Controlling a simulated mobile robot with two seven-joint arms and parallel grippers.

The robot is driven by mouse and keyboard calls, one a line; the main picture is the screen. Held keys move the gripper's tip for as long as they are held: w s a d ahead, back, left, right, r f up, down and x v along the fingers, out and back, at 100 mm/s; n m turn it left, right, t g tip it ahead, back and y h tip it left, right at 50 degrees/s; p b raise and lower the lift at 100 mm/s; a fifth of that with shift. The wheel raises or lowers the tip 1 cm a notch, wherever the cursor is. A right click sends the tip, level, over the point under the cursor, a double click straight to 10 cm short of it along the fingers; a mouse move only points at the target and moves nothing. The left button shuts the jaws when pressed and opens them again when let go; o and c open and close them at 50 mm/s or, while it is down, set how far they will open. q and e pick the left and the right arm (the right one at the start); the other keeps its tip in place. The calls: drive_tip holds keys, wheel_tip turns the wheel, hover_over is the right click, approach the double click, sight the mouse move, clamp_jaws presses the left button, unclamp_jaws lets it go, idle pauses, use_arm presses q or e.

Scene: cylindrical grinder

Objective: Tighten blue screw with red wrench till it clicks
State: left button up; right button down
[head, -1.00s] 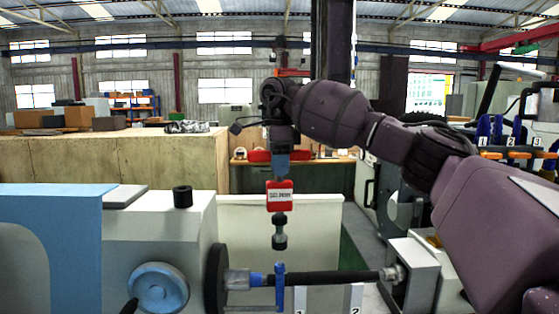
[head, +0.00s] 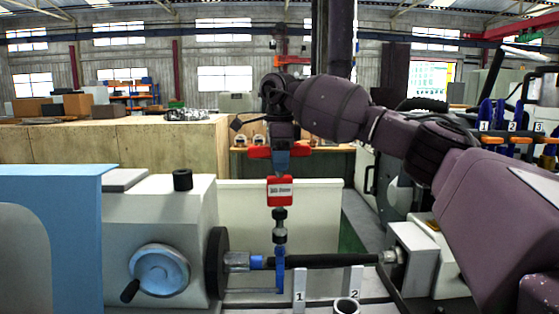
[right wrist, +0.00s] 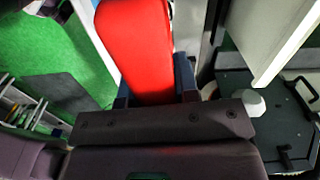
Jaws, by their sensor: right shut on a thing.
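The red wrench (head: 279,190) hangs upright below my right gripper (head: 281,165), with a white label on its front and a dark socket end at the bottom. The gripper is shut on it; in the right wrist view the red body (right wrist: 145,45) sits between the fingers (right wrist: 155,92). The socket end stands directly over the blue clamp piece (head: 280,270) on the dark shaft and appears to meet its top. The blue screw itself cannot be told apart there; the socket may cover it. My left gripper is not in view.
The dark shaft (head: 325,261) runs between the grinder's chuck disc (head: 217,265) and the tailstock (head: 412,255). White stands marked 1 (head: 299,290) and 2 (head: 355,283) are in front. A handwheel (head: 160,270) is at left. Blue tools hang on the right (head: 500,120).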

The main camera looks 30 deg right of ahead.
sight(280, 177)
drive_tip(key=shift+f, duration=1.9)
idle(1.0)
drive_tip(key=shift+s+f+m, duration=0.1)
drive_tip(key=shift+f+m, duration=0.1)
drive_tip(key=shift+m, duration=1.1)
